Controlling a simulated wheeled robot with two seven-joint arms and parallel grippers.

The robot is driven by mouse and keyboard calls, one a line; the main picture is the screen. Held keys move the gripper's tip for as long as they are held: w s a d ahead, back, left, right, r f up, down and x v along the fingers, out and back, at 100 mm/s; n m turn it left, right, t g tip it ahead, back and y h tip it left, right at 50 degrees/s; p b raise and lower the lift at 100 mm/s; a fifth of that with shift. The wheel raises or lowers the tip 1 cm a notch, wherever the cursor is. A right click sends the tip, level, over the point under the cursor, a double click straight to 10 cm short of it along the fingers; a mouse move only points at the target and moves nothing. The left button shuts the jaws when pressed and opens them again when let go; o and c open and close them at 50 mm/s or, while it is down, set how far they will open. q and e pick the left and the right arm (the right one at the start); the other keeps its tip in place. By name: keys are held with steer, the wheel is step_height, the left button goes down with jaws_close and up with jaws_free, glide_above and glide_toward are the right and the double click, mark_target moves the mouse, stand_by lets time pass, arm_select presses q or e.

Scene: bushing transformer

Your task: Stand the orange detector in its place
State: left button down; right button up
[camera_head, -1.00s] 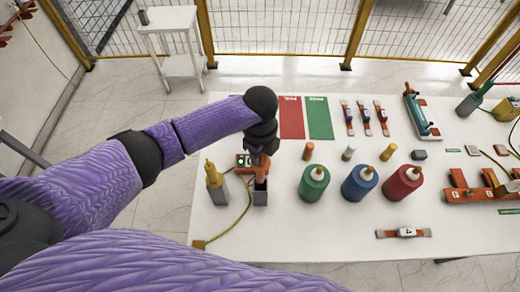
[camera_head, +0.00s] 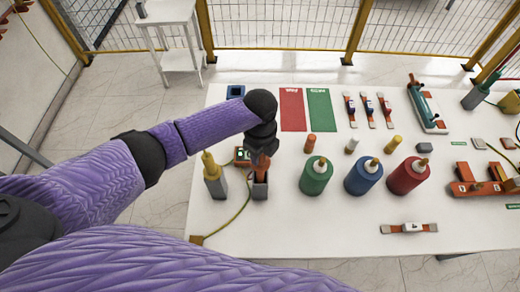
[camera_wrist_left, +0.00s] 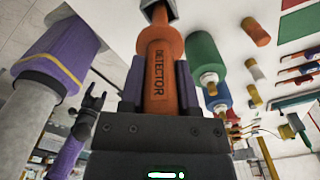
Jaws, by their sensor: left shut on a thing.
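My left gripper (camera_head: 262,160) is shut around the orange detector (camera_wrist_left: 160,70), whose label faces the left wrist camera. The detector's narrow end reaches the grey holder (camera_wrist_left: 157,10) in that view; I cannot tell how deep it sits. In the head view the grey holder (camera_head: 260,188) stands on the white table, right below the gripper, and the orange body (camera_head: 260,165) shows just above it, mostly covered by the gripper.
A grey post with a yellow top (camera_head: 212,175) stands close left of the holder. A small box with lights (camera_head: 242,155) is just behind. Green (camera_head: 316,178), blue (camera_head: 362,178) and red (camera_head: 408,177) bottles stand to the right. A yellow-green cable (camera_head: 240,212) runs along the table's left side.

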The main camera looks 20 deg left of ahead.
mark_target(260, 167)
arm_select(q)
steer(key=shift+f+b, duration=2.7)
steer(key=shift+f, duration=0.95)
steer(key=shift+f+b, duration=0.45)
steer(key=shift+f, duration=0.15)
